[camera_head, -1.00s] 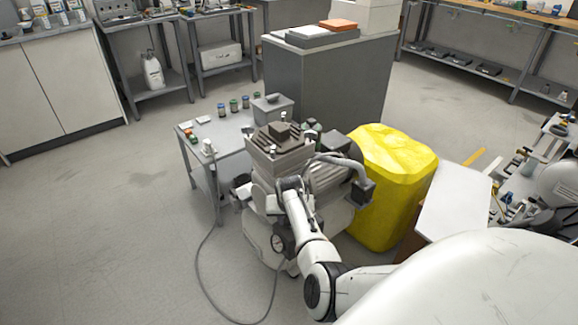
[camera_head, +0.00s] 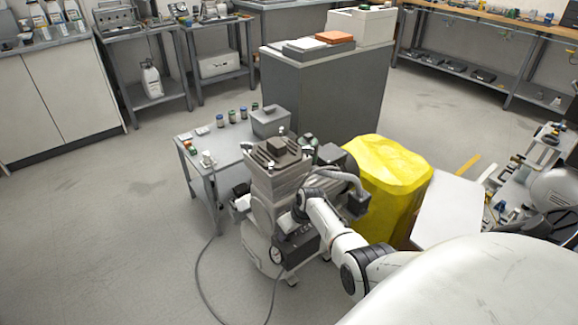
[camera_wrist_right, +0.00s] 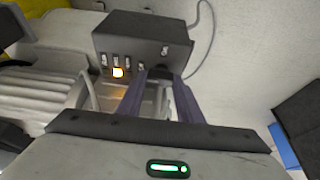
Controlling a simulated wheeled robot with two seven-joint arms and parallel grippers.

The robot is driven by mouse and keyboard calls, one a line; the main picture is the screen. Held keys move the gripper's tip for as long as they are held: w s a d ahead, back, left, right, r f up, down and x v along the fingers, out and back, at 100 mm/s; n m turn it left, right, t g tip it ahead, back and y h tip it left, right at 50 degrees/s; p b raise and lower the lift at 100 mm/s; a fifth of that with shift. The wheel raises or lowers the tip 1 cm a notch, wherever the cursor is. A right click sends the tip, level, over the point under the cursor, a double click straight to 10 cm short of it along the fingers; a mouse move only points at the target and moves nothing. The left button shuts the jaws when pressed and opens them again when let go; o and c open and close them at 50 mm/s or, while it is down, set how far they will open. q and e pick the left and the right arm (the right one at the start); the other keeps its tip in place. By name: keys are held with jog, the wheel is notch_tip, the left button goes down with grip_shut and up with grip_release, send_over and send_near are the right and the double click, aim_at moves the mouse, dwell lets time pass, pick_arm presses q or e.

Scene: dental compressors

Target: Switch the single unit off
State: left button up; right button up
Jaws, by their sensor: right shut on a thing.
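A compressor (camera_head: 277,165) with a grey finned head and a pale tank stands at the centre of the head view, under my right arm. In the head view the gripper is not clearly seen. My left gripper is not in view.
A low table (camera_head: 207,150) with small jars and a grey box (camera_head: 270,121) is behind left. A tall grey cabinet (camera_head: 320,90) stands behind. A cable runs over the floor. Floor at left is clear.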

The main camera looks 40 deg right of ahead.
jog(key=shift+d, duration=0.1)
dwell(0.3)
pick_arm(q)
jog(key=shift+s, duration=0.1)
pick_arm(e)
jog(key=o, duration=1.1)
jog(key=shift+r, duration=0.1)
jog(key=shift+s+r+p, duration=0.15)
jog(key=shift+r+p, duration=0.2)
pick_arm(q)
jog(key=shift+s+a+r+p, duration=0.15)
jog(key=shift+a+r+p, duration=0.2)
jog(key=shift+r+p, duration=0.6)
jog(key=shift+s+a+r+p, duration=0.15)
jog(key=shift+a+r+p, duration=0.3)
jog(key=shift+p, duration=0.75)
pick_arm(e)
jog(key=shift+v, duration=4.75)
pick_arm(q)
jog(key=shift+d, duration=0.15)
pick_arm(e)
jog(key=shift+s+f, duration=0.1)
